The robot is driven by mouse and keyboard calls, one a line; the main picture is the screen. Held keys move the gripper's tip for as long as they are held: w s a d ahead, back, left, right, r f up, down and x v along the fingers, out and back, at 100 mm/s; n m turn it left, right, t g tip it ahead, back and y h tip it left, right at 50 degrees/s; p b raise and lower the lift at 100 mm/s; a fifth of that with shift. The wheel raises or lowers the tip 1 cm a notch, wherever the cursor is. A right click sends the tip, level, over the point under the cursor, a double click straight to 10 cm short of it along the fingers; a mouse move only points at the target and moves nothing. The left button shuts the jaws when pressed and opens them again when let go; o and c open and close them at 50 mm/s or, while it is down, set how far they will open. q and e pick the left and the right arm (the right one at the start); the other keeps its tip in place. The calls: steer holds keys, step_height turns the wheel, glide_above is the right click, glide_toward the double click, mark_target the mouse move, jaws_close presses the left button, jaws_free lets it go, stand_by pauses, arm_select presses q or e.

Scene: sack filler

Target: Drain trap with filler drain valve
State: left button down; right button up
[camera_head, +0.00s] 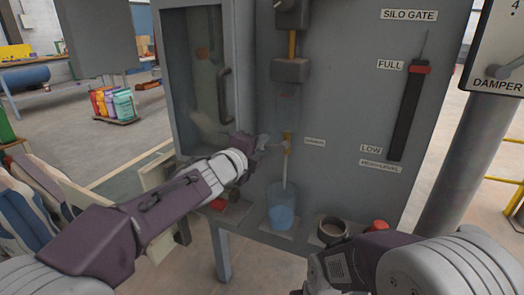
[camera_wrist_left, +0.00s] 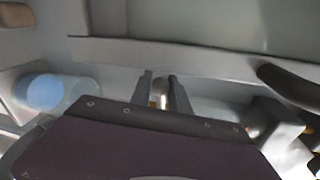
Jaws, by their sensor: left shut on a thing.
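The filler drain valve (camera_head: 286,143) is a small brass fitting on the panel's yellow pipe line, beside a small label. Above it are a grey block (camera_head: 290,70) and a dim bowl-like part (camera_head: 288,103), perhaps the trap. A pale stream or tube (camera_head: 285,172) runs down from the valve into a clear cup (camera_head: 282,212) with blue liquid. My left gripper (camera_head: 264,144) is at the valve, shut on its handle; the fingers (camera_wrist_left: 163,90) hide most of it in the wrist view. My right gripper (camera_head: 318,280) is low at the right, its fingertips unclear.
A dark round cup (camera_head: 332,230) and a red item (camera_head: 377,226) stand right of the clear cup on the shelf. A glazed door with a dark handle (camera_head: 224,95) is left of the valve.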

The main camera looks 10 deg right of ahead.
arm_select(q)
steer(key=shift+r+m, duration=0.35)
steer(key=shift+m, duration=0.35)
steer(key=shift+r, duration=0.1)
steer(key=c, duration=1.2)
jaws_free()
steer(key=shift+c, duration=0.2)
steer(key=v, duration=0.9)
steer(key=shift+p, duration=0.45)
